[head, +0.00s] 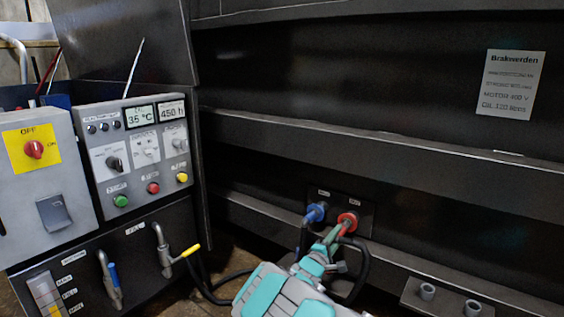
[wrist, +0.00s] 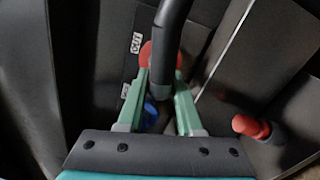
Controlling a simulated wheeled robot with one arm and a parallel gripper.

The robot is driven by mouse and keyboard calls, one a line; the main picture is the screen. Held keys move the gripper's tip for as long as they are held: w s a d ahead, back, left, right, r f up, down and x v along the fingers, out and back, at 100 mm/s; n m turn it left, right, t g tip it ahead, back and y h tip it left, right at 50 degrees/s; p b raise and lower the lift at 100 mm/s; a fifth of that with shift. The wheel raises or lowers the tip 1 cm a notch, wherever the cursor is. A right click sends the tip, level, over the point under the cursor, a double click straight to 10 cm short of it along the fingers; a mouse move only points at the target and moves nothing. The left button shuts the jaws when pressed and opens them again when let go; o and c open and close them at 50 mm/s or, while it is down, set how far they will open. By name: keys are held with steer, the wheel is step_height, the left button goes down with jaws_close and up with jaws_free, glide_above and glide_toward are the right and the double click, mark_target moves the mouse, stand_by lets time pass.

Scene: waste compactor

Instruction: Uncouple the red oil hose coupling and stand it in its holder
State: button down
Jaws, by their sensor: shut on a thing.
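The red oil hose coupling (head: 348,221) is at the socket plate on the dark machine wall, right of the blue coupling (head: 317,211). My gripper (head: 338,236) is shut on it from the front. In the wrist view the fingertips (wrist: 162,80) stand either side of a black hose (wrist: 173,30), with the red of the coupling (wrist: 145,55) by the left fingertip. The fingers and hose hide much of the coupling, so I cannot tell if it is still joined. Two grey holder cups (head: 428,291) (head: 473,307) sit on a ledge at lower right and look empty.
A control panel (head: 140,150) and a grey switch box (head: 40,165) stand at left, with valve handles (head: 180,254) below. Black hoses (head: 225,290) loop near the floor. A red-ended cylinder (wrist: 250,127) shows at right in the wrist view. The wall's ribs (head: 400,145) jut out.

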steer(key=shift+a, duration=0.1)
steer(key=v, duration=0.6)
steer(key=shift+r+b, duration=0.3)
steer(key=shift+r, duration=0.1)
stand_by(1.0)
stand_by(1.6)
